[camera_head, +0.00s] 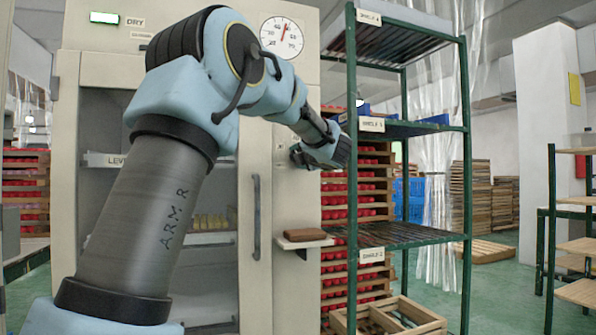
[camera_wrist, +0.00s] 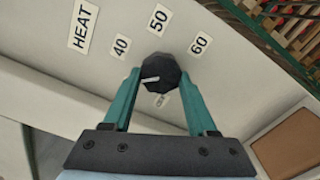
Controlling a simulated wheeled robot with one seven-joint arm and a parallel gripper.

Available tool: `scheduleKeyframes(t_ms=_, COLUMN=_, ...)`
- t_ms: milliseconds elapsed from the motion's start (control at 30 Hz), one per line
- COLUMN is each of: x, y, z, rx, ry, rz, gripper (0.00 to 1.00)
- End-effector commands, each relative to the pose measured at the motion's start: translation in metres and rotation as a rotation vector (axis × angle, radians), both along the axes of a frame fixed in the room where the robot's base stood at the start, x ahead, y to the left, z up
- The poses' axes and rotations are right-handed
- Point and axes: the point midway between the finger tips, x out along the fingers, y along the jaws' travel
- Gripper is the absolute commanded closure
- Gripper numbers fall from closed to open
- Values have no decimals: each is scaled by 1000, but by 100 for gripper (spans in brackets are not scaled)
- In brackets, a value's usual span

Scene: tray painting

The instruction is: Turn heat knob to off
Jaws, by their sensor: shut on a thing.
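In the wrist view the heat knob (camera_wrist: 168,68) is a dark, faceted knob on a pale panel. A short white mark on it lies on its left part, roughly level. Labels "HEAT" (camera_wrist: 84,27), "40" (camera_wrist: 121,46), "50" (camera_wrist: 158,20) and "60" (camera_wrist: 199,45) stand around its far side. A small label (camera_wrist: 161,100), too small to read surely, sits just below it. My gripper (camera_wrist: 160,76) has its teal fingers on both sides of the knob, shut on it. In the head view my gripper (camera_head: 318,155) is at the cabinet's right edge and the knob is hidden.
The cream drying cabinet (camera_head: 257,110) has a vertical handle (camera_head: 256,217) and a dial gauge (camera_head: 282,38). A small shelf (camera_head: 304,243) bears a brown block (camera_head: 304,234). A green-framed rack (camera_head: 351,200) stands close at the right of my gripper.

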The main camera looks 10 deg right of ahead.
Motion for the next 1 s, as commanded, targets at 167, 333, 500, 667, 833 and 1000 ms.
scheduleKeyframes(t_ms=167, x=1, y=0, z=-8, rx=-170, ry=-21, rz=1, gripper=98)
scheduleKeyframes(t_ms=333, x=1, y=-1, z=-9, rx=-328, ry=-42, rz=1, gripper=98)
scheduleKeyframes(t_ms=500, x=1, y=-1, z=-9, rx=-489, ry=-62, rz=1, gripper=98)
scheduleKeyframes(t_ms=667, x=1, y=-2, z=-10, rx=-639, ry=-81, rz=2, gripper=98)
scheduleKeyframes(t_ms=833, x=1, y=-3, z=-10, rx=-799, ry=-102, rz=2, gripper=98)
scheduleKeyframes(t_ms=1000, x=1, y=-4, z=-10, rx=-958, ry=-123, rz=1, gripper=98)
